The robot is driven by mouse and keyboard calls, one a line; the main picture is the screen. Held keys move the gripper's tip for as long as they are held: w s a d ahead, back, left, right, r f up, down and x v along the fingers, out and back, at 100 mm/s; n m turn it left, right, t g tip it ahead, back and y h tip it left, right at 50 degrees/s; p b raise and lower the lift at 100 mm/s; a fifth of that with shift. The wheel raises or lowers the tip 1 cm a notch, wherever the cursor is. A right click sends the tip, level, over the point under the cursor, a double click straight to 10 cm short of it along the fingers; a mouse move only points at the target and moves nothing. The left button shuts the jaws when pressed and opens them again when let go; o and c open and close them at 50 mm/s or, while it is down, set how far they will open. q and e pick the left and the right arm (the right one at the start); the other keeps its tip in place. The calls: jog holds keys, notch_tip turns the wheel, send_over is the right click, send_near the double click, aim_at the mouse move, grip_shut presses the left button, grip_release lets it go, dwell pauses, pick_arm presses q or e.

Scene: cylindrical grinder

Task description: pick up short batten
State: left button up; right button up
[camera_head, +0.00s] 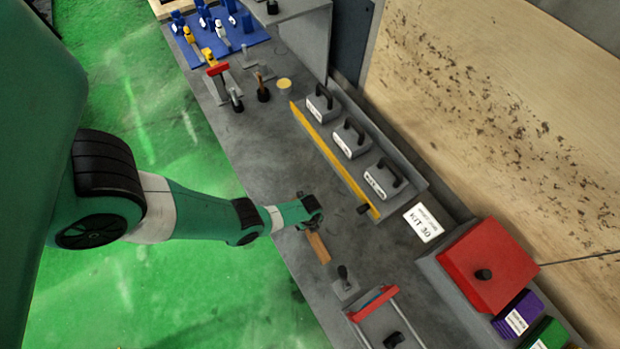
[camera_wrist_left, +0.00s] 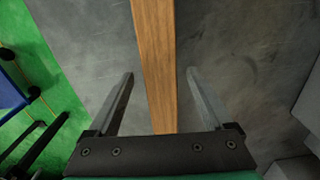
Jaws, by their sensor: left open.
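The short batten (camera_head: 318,247) is a small brown wooden strip on the grey bench, near its front edge. In the left wrist view the batten (camera_wrist_left: 157,65) runs from the top edge down between the two fingers, with a gap on either side. My left gripper (camera_head: 312,222) is over the batten's upper end in the head view. In the wrist view the left gripper (camera_wrist_left: 160,75) is open, its fingers apart around the batten and not touching it. The batten's near end is hidden behind the gripper body. My right gripper is not in view.
A grey plate with a dark knob (camera_head: 344,283) and a red-handled tray (camera_head: 374,302) lie close to the batten. A yellow strip (camera_head: 335,160) borders several grey handled blocks (camera_head: 350,141). A red box (camera_head: 487,266) stands at right. The bench left of the yellow strip is mostly clear.

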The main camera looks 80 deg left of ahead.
pick_arm(q)
jog(key=shift+r, duration=0.15)
grip_shut()
dwell(0.4)
notch_tip(320, 180, up, 10)
jog(key=p, duration=1)
